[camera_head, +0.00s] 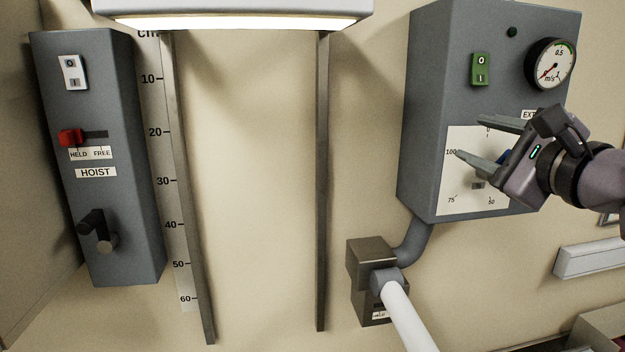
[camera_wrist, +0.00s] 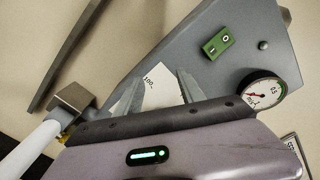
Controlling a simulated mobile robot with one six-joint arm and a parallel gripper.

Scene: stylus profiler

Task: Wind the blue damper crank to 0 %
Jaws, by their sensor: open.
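The blue damper crank (camera_head: 504,157) shows only as a small blue patch between my gripper and the white dial plate (camera_head: 448,196); my gripper hides the rest. The plate has marks 0, 100, 75 and 50 on the front of a grey box (camera_head: 440,70). I cannot tell which mark the crank points to. My gripper (camera_head: 469,136) is open in front of the dial, its fingers pointing left across it. In the wrist view my gripper (camera_wrist: 160,80) has the plate (camera_wrist: 160,92) with its 100 mark between the fingers; the crank is hidden there.
The box also carries a green switch (camera_head: 481,69) and a round gauge (camera_head: 550,64). Below it are a grey duct (camera_head: 413,247) and a white pipe (camera_head: 407,318). A hoist box (camera_head: 110,150) with a red lever (camera_head: 71,138) stands at left.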

